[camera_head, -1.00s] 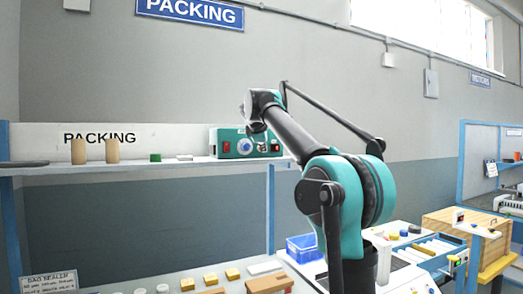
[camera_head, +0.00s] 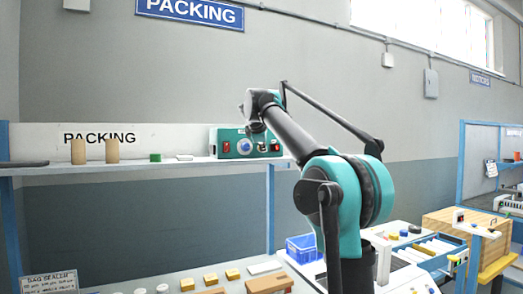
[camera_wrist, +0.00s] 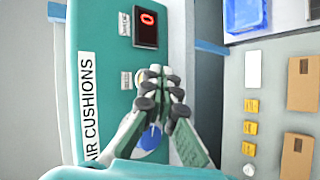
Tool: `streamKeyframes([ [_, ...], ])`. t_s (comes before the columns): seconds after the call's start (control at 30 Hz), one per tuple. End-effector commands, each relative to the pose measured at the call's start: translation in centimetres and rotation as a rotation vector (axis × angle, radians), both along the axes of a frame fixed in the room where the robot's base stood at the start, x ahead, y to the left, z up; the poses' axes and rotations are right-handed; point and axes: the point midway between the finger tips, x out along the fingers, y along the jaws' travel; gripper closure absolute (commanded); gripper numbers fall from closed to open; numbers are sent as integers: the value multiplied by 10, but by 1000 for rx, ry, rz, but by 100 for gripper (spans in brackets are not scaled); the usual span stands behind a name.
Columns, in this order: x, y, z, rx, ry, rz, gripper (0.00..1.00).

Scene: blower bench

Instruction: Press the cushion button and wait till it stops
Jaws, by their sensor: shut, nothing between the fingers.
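The teal air cushion machine (camera_head: 246,155) stands on the shelf in the head view. In the wrist view its teal face (camera_wrist: 100,30) carries an "AIR CUSHIONS" label (camera_wrist: 90,105) and a dark display (camera_wrist: 146,28) with a red digit that looks like 0. A blue and white dial (camera_wrist: 150,138) is partly covered by my fingers. My gripper (camera_wrist: 160,72) is shut and empty, with its tips over the machine's face between the display and the dial. The cushion button is not clearly seen; my fingertips may hide it. I cannot tell whether the tips touch the face.
The shelf (camera_head: 115,169) also holds two tan cylinders (camera_head: 95,151) and a green piece (camera_head: 155,157). On the bench below are several yellow blocks (camera_wrist: 250,127), brown boxes (camera_wrist: 301,83) and a blue bin (camera_wrist: 245,14). A wooden crate (camera_head: 465,235) stands at the right.

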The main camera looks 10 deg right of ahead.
Motion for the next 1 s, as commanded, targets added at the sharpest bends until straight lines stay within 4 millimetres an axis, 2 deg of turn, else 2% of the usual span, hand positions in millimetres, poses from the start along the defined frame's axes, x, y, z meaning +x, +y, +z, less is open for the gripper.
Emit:
streamKeyframes([
  [0.23,-11,-4,0,0,0,0,100],
  [0.63,-15,-5,0,0,0,0,100],
  [1.0,-46,-15,0,0,0,0,100],
])
